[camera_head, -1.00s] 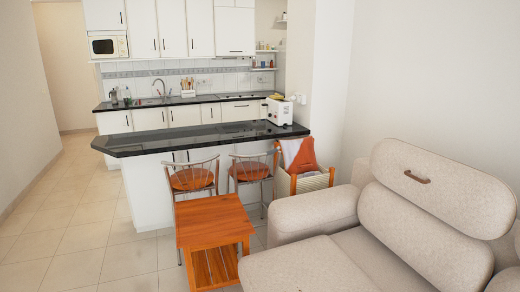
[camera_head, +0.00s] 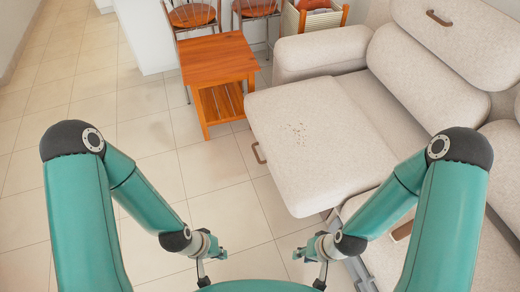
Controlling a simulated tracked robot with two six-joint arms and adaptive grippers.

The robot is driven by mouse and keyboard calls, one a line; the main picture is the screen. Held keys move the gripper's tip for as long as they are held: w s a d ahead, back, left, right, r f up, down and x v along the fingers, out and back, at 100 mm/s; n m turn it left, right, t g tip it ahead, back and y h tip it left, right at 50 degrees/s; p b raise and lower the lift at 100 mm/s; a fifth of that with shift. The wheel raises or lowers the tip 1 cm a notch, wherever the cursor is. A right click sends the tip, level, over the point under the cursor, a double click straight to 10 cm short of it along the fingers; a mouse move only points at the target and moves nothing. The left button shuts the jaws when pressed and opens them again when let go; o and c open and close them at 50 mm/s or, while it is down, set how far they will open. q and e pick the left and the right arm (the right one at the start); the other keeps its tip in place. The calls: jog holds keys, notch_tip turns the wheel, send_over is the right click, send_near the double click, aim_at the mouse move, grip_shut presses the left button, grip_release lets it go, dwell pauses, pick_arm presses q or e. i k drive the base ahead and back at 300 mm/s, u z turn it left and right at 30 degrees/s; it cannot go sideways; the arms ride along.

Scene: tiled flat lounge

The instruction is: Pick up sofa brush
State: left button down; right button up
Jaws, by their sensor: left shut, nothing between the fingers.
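I cannot make out a sofa brush in the head view. The beige sofa (camera_head: 330,165) fills the right side, with dark specks (camera_head: 298,128) scattered on its extended seat. Brown strap-like pieces show on its headrest (camera_head: 438,18), at the seat's left edge (camera_head: 258,153) and near my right arm (camera_head: 402,231). My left gripper (camera_head: 212,252) is shut and empty above the tiles, left of the sofa. My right gripper (camera_head: 308,252) is in front of the sofa's near edge; its fingers are too small to read. My arms hide part of the sofa.
A wooden side table (camera_head: 215,60) with a lower shelf stands left of the sofa. Two bar chairs (camera_head: 190,15) and a basket-like rack (camera_head: 315,18) stand behind it. The tiled floor (camera_head: 90,110) on the left is clear.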

aim_at(403, 232)
jog(key=u, duration=1.35)
jog(key=i, duration=0.1)
jog(key=z, duration=3.05)
jog(key=k, duration=0.85)
jog(key=z, duration=0.1)
jog(key=i, duration=0.85)
jog(key=u, duration=0.05)
